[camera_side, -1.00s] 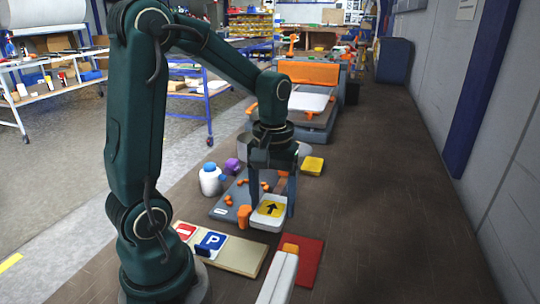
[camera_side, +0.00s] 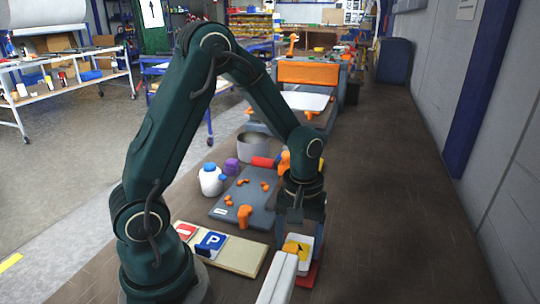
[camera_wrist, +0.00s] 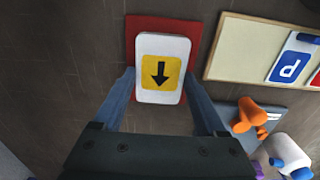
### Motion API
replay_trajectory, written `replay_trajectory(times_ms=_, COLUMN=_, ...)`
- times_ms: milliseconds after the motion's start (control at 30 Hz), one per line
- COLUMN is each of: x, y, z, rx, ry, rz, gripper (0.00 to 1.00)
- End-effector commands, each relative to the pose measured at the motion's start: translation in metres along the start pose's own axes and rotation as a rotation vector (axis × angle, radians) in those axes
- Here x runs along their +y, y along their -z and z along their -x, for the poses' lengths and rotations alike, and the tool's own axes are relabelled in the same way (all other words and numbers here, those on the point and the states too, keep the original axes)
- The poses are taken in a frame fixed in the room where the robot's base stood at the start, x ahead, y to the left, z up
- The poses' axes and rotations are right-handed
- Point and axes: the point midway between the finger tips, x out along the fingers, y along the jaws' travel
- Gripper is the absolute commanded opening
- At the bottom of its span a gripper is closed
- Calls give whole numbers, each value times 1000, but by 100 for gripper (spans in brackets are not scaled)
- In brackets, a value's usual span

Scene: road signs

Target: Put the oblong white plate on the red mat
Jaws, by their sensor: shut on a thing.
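The oblong white plate (camera_wrist: 145,95) has a yellow square with a black arrow on it. My gripper (camera_wrist: 161,82) is shut on the plate, with one blue-grey finger at each long side. In the side view the plate (camera_side: 306,257) is between the fingers of my gripper (camera_side: 301,246), at the front of the bench. The red mat (camera_wrist: 162,22) is under the plate, showing past its far end and sides in the wrist view. In the side view only a strip of the mat (camera_side: 311,277) shows. I cannot tell whether the plate touches the mat.
A cream board (camera_side: 240,262) with road signs lies left of the mat. A grey-blue board (camera_side: 262,210) with orange pieces lies behind it, with an orange piece (camera_side: 245,216) upright at its edge. A white bottle (camera_side: 210,182) stands farther back. The bench to the right is clear.

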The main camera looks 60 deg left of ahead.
Motion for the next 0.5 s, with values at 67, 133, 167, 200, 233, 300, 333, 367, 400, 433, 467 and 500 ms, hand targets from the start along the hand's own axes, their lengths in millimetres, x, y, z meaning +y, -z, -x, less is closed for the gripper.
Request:
replay_trajectory(times_ms=67, x=0, y=0, z=0, rx=0, ry=0, rz=0, gripper=19)
replay_trajectory(times_ms=133, x=0, y=0, z=-2, rx=-1, ry=1, rz=0, gripper=19)
replay_trajectory(times_ms=167, x=0, y=0, z=-3, rx=-1, ry=1, rz=0, gripper=19)
replay_trajectory(times_ms=200, x=0, y=0, z=-3, rx=0, ry=0, rz=0, gripper=86)
replay_trajectory(times_ms=233, x=0, y=0, z=-3, rx=0, ry=0, rz=0, gripper=97)
replay_trajectory(times_ms=300, x=0, y=0, z=-3, rx=0, ry=0, rz=0, gripper=100)
replay_trajectory(times_ms=333, x=0, y=0, z=-3, rx=0, ry=0, rz=0, gripper=100)
replay_trajectory(times_ms=367, x=0, y=0, z=-2, rx=0, ry=0, rz=0, gripper=100)
replay_trajectory(times_ms=400, x=0, y=0, z=-2, rx=0, ry=0, rz=0, gripper=100)
replay_trajectory(times_ms=433, x=0, y=0, z=-2, rx=0, ry=0, rz=0, gripper=100)
replay_trajectory(times_ms=467, x=0, y=0, z=-2, rx=0, ry=0, rz=0, gripper=100)
replay_trajectory(times_ms=500, x=0, y=0, z=-2, rx=1, ry=0, rz=0, gripper=100)
